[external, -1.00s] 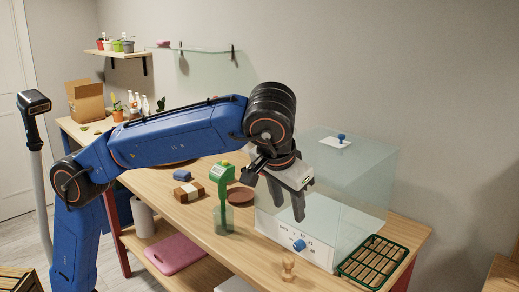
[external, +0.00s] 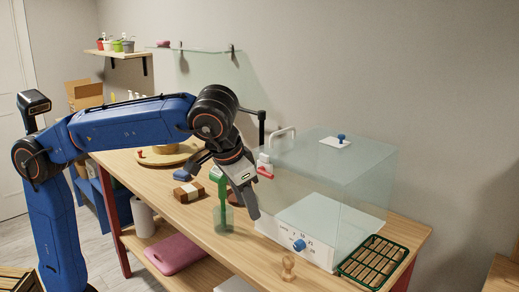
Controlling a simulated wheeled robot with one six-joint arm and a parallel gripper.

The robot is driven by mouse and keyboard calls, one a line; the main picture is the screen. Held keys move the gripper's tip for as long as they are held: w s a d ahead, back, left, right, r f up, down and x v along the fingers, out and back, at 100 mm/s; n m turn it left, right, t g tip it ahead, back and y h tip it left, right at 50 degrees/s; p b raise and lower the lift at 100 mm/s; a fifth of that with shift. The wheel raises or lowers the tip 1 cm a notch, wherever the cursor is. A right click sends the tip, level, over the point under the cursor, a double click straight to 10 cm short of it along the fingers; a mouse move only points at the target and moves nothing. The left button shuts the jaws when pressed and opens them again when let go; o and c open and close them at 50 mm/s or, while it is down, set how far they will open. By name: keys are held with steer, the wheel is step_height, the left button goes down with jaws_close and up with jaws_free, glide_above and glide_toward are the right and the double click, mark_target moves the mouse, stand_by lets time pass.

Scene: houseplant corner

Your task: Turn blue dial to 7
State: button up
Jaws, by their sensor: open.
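The blue dial (external: 299,245) sits on the white front panel (external: 290,240) at the base of a clear glass-like box (external: 335,180). Small dark markings are printed around it, too small to read surely. A second blue knob (external: 341,137) stands on a white plate on the box's top. My gripper (external: 252,212) is open and empty, pointing down to the left of the box's front. It is apart from the blue dial, up and to the left of it.
A green wire basket (external: 374,262) stands right of the box. A small wooden object (external: 288,267) stands before the panel. The green-topped bottle (external: 223,216) and a brown-and-white block (external: 187,192) are to the left. A red-and-white item (external: 265,166) shows beside the box.

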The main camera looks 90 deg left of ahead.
steer(key=s+a+f+m, duration=0.1)
steer(key=s+f, duration=0.3)
steer(key=s, duration=0.4)
steer(key=s+a+f+m+h, duration=0.1)
steer(key=s+a+f+m, duration=0.1)
steer(key=s+f, duration=0.3)
steer(key=shift+s+a+f+t+h, duration=0.35)
steer(key=shift+s+a, duration=0.25)
steer(key=shift+s, duration=1.2)
steer(key=shift+c, duration=0.2)
steer(key=m+t+y, duration=0.5)
steer(key=m+t, duration=0.6)
steer(key=m, duration=1.2)
glide_toward(296, 247)
steer(key=shift+n+h, duration=0.25)
steer(key=shift+n, duration=0.05)
steer(key=x, duration=0.7)
steer(key=shift+w+a, duration=0.25)
steer(key=shift+a, duration=0.05)
